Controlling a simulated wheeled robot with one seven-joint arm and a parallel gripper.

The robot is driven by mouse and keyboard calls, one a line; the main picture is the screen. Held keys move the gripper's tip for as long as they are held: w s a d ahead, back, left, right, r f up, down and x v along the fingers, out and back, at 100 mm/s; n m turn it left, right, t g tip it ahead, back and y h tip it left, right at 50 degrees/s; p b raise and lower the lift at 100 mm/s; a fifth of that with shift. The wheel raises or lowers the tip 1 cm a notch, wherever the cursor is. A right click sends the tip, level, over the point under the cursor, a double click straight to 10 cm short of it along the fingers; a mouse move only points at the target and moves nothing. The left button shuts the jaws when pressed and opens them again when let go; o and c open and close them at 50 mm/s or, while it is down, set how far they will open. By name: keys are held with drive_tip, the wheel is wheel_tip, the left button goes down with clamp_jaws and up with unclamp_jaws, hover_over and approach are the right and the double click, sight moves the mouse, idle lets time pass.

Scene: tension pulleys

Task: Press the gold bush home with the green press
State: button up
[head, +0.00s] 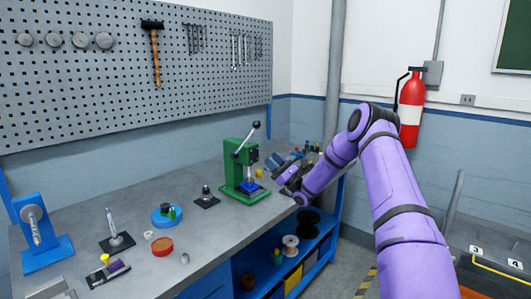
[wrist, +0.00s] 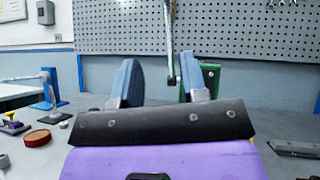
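The green press (head: 243,165) stands at the right part of the bench, its lever (head: 247,138) slanting up to a dark knob. A blue piece (head: 250,186) sits on its base. A small yellow-gold piece (head: 259,173) shows beside the press; I cannot tell whether it is the gold bush. My gripper (head: 281,168) is just right of the press. In the wrist view its fingers (wrist: 158,85) are wide apart, with nothing seen held. A grey bar (wrist: 171,50) shows between them, beyond the tips. The green press (wrist: 211,75) is partly hidden behind the right finger.
To the left on the bench (head: 215,225) are a black fixture (head: 207,199), a blue round holder (head: 166,215), a red dish (head: 162,246), a pin stand (head: 117,241) and a blue stand (head: 40,230). Several small parts crowd the bench behind my gripper. A pegboard (head: 110,80) rises behind.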

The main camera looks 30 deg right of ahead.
drive_tip(key=shift+v, duration=1.45)
